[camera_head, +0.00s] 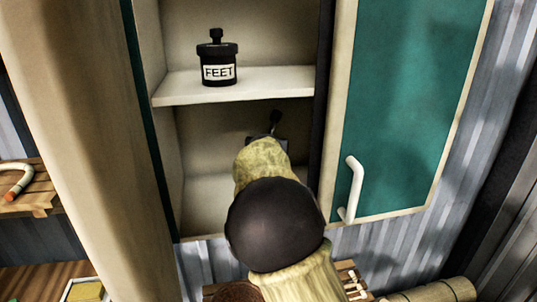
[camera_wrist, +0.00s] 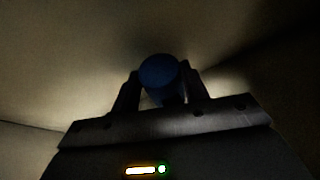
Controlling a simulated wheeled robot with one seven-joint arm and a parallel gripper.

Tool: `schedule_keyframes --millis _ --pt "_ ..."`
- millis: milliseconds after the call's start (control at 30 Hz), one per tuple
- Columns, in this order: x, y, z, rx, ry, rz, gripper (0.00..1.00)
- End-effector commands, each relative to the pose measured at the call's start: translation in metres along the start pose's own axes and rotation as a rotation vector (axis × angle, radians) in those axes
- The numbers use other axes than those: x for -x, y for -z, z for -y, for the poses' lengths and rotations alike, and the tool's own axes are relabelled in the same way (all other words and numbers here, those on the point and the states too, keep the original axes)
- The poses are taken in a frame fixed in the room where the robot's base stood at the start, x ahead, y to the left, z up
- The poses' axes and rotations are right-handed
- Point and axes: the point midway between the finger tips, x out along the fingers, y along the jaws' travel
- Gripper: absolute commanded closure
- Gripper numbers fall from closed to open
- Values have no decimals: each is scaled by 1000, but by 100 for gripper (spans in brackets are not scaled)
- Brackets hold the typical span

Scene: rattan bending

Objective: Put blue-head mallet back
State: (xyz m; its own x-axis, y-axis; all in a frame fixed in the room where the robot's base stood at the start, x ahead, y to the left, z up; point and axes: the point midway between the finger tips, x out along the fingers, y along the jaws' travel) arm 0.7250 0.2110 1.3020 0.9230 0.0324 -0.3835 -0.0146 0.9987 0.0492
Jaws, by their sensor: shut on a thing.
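The blue-head mallet (camera_wrist: 160,75) is between the two fingers of my gripper in the wrist view, with its round dark blue end toward the camera. My gripper (camera_wrist: 160,88) is shut on it. In the head view my arm reaches into the lower compartment of an open cabinet (camera_head: 233,90), below its middle shelf. There my gripper (camera_head: 268,138) shows only in part past my arm, and a thin dark piece sticks up above it. I cannot tell from the head view whether the mallet touches the cabinet floor.
A black jar labelled FEET (camera_head: 217,60) stands on the middle shelf above my arm. A teal cabinet door (camera_head: 405,110) with a white handle (camera_head: 350,188) stands open at the right. A wooden shelf (camera_head: 35,190) with a curved cane is at the left.

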Motion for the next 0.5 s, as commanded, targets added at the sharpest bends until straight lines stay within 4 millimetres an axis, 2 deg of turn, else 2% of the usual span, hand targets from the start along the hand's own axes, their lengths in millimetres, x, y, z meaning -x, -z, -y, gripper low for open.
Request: schedule_keyframes --millis 133,367,500 --pt "-1 3 -2 2 -2 0 96" --pt "-11 29 -1 3 -3 -1 96" --pt "-12 31 -1 1 -5 3 96"
